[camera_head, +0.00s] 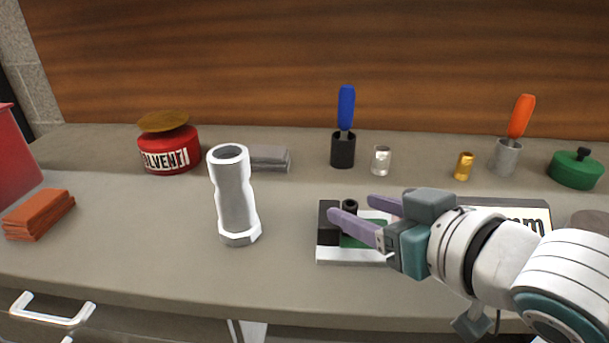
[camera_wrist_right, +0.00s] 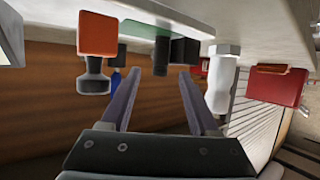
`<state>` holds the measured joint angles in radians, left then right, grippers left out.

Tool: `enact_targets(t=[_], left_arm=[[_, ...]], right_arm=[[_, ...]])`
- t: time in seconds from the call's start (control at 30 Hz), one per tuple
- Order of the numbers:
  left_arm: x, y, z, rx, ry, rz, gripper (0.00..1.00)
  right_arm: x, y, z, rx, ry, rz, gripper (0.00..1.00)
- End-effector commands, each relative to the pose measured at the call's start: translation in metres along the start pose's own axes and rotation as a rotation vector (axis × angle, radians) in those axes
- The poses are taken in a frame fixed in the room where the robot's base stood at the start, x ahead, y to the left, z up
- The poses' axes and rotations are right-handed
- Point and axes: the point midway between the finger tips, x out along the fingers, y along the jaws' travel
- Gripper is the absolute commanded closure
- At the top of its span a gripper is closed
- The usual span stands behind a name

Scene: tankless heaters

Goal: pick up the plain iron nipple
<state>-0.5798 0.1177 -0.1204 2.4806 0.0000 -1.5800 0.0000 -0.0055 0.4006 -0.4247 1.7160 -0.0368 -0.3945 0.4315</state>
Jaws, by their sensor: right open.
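A short dark hollow cylinder, which looks like the plain iron nipple (camera_head: 349,206), stands upright on a white tray (camera_head: 345,256) with a green inset, beside a black block (camera_head: 328,222). My right gripper (camera_head: 355,206) comes in from the right, low over the tray. Its two purple fingers are apart, with the nipple close to the fingertips. In the upside-down right wrist view the nipple (camera_wrist_right: 160,58) shows between and just beyond the open fingers (camera_wrist_right: 159,72). Nothing is held. I cannot tell whether a finger touches it. My left gripper is out of view.
A tall white pipe fitting (camera_head: 236,195) stands left of the tray. Behind are a black cup with a blue-handled tool (camera_head: 346,106), a silver fitting (camera_head: 381,160) and a brass fitting (camera_head: 464,167). A red solvent can (camera_head: 168,150) stands at back left.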

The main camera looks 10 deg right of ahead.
Motion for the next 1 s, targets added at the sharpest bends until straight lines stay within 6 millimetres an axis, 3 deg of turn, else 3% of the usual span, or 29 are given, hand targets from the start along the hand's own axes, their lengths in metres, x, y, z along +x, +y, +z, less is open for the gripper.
enact_targets(t=[0.3, 0.87, 1.0], left_arm=[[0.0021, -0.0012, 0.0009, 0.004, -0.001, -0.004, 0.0], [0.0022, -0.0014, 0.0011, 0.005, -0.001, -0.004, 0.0], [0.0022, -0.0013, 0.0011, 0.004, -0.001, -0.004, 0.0]], right_arm=[[0.0086, -0.0005, 0.0, 0.001, 0.0, -0.001, 0.39], [0.0082, -0.0004, 0.0001, 0.0, -0.001, -0.001, 1.0], [0.0082, -0.0005, 0.0001, 0.001, -0.001, -0.001, 1.0]])
